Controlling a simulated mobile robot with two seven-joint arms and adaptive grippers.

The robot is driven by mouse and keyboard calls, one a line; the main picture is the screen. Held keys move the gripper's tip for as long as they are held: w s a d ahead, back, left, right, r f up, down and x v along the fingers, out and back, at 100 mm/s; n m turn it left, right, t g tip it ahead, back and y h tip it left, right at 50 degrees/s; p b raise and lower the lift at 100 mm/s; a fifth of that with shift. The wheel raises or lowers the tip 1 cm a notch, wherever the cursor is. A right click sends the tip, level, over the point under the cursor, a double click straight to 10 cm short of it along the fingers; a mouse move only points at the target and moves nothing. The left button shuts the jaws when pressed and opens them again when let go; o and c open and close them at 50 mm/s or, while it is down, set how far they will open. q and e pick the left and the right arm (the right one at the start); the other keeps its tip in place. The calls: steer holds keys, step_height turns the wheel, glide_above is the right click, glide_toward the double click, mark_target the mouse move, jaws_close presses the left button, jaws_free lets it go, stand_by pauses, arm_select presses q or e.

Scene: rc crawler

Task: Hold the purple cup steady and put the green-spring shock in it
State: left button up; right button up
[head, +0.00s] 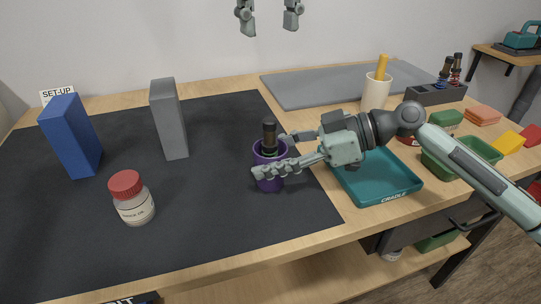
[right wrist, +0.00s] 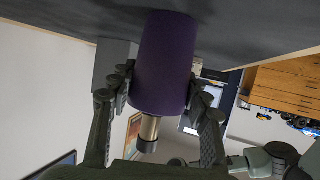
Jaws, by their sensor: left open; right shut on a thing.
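The purple cup (head: 268,180) stands upright on the black mat near its right edge. The green-spring shock (head: 269,135) stands in it, its dark end sticking out above the rim and a bit of green showing at the rim; its lower part is hidden. My right gripper (head: 271,155) is shut on the cup, one finger on each side. In the right wrist view, the cup (right wrist: 163,65) appears inverted between the fingers (right wrist: 160,100), with the shock's metallic end (right wrist: 149,130) protruding. My left gripper (head: 268,18) is open and empty, high above the table's back edge.
A red-lidded jar (head: 132,198), blue block (head: 70,137) and grey block (head: 169,118) stand on the mat (head: 215,235). Right of the cup are a teal tray (head: 385,190), cream cup (head: 376,90), green bins (head: 460,160) and dark rack (head: 435,95) with shocks.

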stand_by(0.3)
steer(key=o, duration=1.2)
steer(key=shift+d, duration=0.15)
